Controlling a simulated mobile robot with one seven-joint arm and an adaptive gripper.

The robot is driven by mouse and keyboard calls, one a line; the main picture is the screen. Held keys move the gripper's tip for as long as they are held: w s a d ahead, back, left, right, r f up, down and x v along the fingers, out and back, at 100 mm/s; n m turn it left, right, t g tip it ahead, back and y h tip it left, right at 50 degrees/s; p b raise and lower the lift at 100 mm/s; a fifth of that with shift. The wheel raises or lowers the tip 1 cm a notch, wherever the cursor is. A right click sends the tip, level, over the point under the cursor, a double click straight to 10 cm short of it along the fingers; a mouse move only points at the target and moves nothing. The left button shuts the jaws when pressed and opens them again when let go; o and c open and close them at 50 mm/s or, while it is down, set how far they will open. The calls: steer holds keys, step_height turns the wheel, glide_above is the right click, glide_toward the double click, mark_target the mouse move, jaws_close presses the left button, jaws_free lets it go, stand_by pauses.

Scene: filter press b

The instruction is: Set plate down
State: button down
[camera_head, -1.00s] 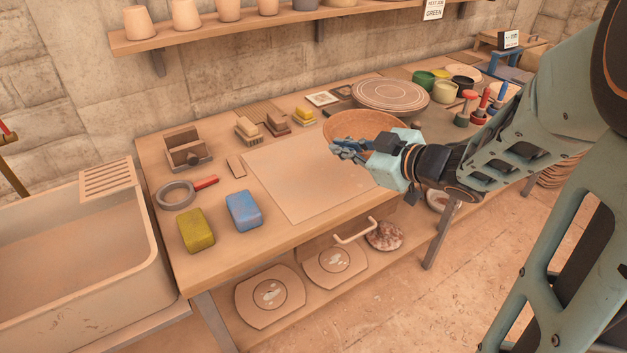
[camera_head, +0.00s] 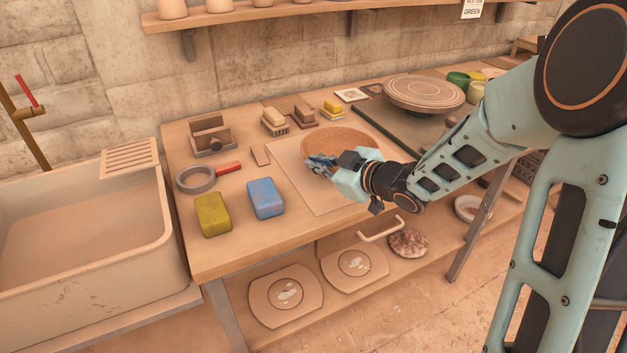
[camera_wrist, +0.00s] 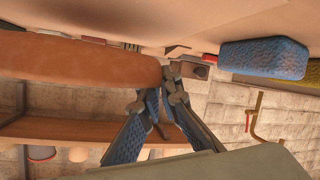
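The round terracotta plate (camera_head: 352,140) is over the pale square board (camera_head: 292,172) on the workbench. My gripper (camera_head: 318,163) is at the plate's near left rim, with its fingers closed on it. The wrist view shows the plate (camera_wrist: 80,62) edge-on, with the fingertips (camera_wrist: 168,80) meeting at the end of its rim. The plate looks close to level and low over the board; I cannot tell whether it touches. My gripper and wrist hide part of its near side.
A blue sponge block (camera_head: 266,198) and a green one (camera_head: 212,215) lie left of the board, near a grey ring with a red handle (camera_head: 197,179). Brushes (camera_head: 275,122) stand behind. A round turntable (camera_head: 424,92) is at the back right. A sink (camera_head: 85,235) is at left.

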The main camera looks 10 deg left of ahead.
mark_target(313, 185)
steer(key=shift+w+a+f, duration=0.2)
steer(key=shift+a+f, duration=0.1)
steer(key=shift+f, duration=0.1)
step_height(313, 185, down, 3)
steer(key=shift+w+a+r+b, duration=0.1)
steer(key=shift+a+r+b, duration=0.05)
steer(key=shift+b, duration=0.5)
steer(key=shift+f, duration=0.2)
steer(key=shift+f, duration=0.25)
steer(key=c, duration=2.5)
jaws_free()
steer(key=shift+o, duration=0.4)
steer(key=shift+r, duration=0.1)
